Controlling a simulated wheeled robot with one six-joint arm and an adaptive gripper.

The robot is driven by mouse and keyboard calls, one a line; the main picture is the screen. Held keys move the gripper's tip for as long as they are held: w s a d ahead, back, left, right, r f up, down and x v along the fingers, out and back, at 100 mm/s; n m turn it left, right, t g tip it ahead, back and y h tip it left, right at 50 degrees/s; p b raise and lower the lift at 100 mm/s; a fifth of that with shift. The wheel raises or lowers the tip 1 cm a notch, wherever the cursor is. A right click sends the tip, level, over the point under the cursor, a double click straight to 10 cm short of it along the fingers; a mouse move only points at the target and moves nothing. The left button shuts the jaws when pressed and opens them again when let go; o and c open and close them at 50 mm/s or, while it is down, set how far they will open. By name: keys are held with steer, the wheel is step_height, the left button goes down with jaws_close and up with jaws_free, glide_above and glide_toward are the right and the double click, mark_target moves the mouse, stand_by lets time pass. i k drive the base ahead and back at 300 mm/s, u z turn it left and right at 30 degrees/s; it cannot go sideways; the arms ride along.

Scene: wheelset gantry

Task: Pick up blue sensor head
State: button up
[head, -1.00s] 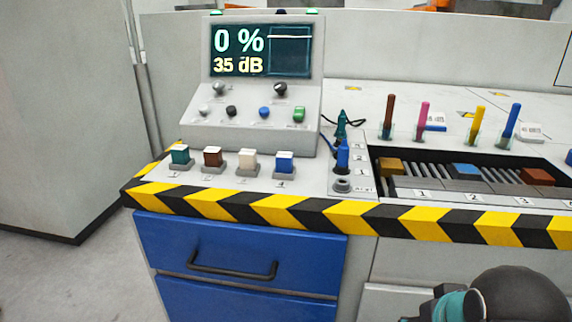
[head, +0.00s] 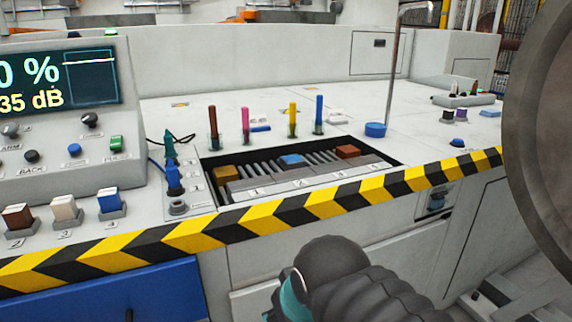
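A small upright blue piece with a cable (head: 174,180), which looks like the blue sensor head, stands in a column of numbered holders left of the dark recess. A similar teal piece (head: 170,148) stands just behind it, also near a cable. An empty grey round holder (head: 178,208) is in front of the blue piece. Part of my arm, dark grey with a teal band, shows at the bottom centre. My gripper is not in view, and nothing is seen touching the blue piece.
The recess (head: 310,182) holds rollers and brown, blue and orange blocks. Brown, pink, yellow and blue sticks (head: 319,114) stand behind it. A control console (head: 58,130) is at left. A striped edge (head: 255,219) runs along the bench front. A large grey disc (head: 540,130) fills the right side.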

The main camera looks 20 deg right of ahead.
mark_target(109, 199)
steer(key=z, duration=3.05)
steer(key=k, duration=2.25)
steer(key=u, duration=2.4)
